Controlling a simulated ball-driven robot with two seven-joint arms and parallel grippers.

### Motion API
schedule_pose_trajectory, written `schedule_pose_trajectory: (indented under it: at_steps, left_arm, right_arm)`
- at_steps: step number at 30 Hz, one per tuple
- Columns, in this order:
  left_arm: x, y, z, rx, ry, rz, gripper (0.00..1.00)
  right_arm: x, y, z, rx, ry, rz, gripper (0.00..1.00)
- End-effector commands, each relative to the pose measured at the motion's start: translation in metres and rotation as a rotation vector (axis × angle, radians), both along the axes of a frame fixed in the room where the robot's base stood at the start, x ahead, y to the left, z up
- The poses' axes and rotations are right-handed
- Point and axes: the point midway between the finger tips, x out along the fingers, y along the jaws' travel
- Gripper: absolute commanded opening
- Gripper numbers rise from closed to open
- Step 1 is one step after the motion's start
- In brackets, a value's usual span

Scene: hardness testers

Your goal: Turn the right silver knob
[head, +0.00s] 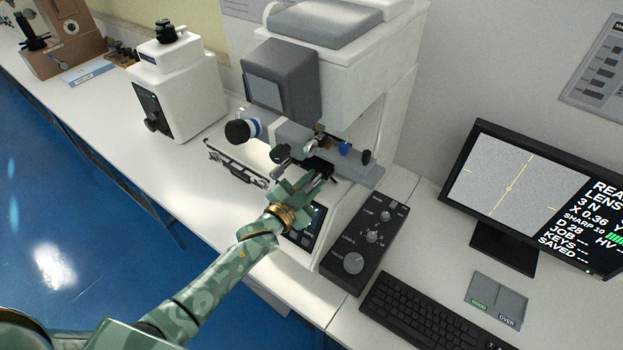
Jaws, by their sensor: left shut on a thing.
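The hardness tester (342,85) is a white machine with a grey head, standing at the back middle of the bench. My left arm reaches in from the lower left to the front of its stage. My left gripper (317,181) is shut on the right silver knob, a small knob at the stage front, mostly hidden by the fingers. Another small knob (280,154) sticks out to the left of my gripper, apart from it. My right gripper is not in view.
A black control box with silver dials (353,263) stands right of the tester's base. A keyboard (420,318), a grey pad (496,300) and a monitor (497,190) are further right. A smaller white tester (178,90) stands at the left.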

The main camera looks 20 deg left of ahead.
Motion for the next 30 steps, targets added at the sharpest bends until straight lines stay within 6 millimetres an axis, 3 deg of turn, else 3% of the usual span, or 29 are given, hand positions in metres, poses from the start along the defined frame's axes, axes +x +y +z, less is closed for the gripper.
schedule_pose_trajectory:
  at_steps: [12, 27, 28, 30]
  left_arm:
    - [-0.0005, 0.0004, -0.0013, -0.148, 0.058, 0.001, 0.00]
    - [-0.0007, 0.0003, -0.0022, -0.162, 0.064, 0.001, 0.00]
    - [-0.0007, 0.0003, -0.0022, -0.162, 0.064, 0.001, 0.31]
    - [-0.0006, 0.0003, -0.0019, -0.162, 0.064, 0.001, 0.44]
  right_arm:
    - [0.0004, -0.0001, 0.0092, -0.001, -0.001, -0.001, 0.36]
    - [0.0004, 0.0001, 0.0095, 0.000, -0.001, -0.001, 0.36]
    - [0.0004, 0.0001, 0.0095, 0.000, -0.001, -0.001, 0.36]
    - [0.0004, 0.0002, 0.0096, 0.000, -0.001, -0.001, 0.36]
